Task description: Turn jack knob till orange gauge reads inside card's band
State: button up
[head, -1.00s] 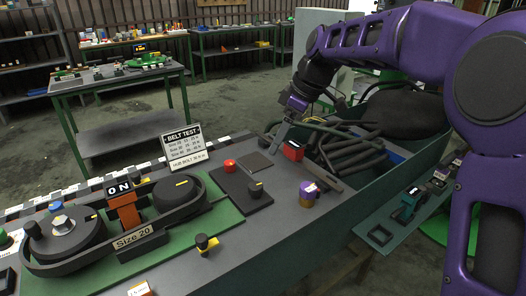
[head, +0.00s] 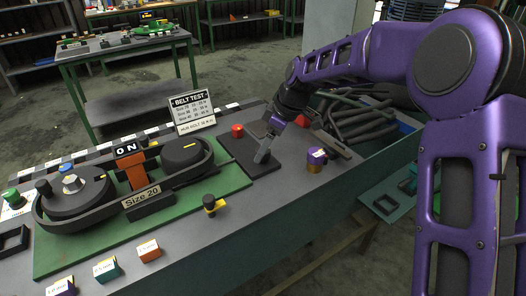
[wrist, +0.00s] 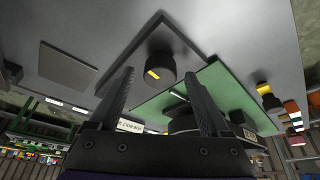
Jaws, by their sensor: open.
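The orange gauge (head: 133,172) stands between the two belt pulleys; its black display reads "0 N". The white card (head: 192,110), headed BELT TEST, stands behind the belt rig; its band figures are too small to read surely. A black knob with a yellow mark (wrist: 160,68) stands on the dark panel. Another black knob with yellow (head: 211,204) stands at the green base's front edge; I cannot tell which is the jack knob. My gripper (head: 262,156) is open, over the dark panel, hiding its knob in the head view. In the wrist view that knob shows beyond and between the fingertips, apparently untouched.
A red button (head: 237,130) is on the panel's back left. A Size 20 plate (head: 141,197) fronts the rig. Small labelled blocks (head: 148,251) line the front. A bin of dark belts (head: 360,120) is at right.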

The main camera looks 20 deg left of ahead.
jog(key=shift+x, duration=0.9)
jog(key=shift+c, duration=0.3)
grip_shut()
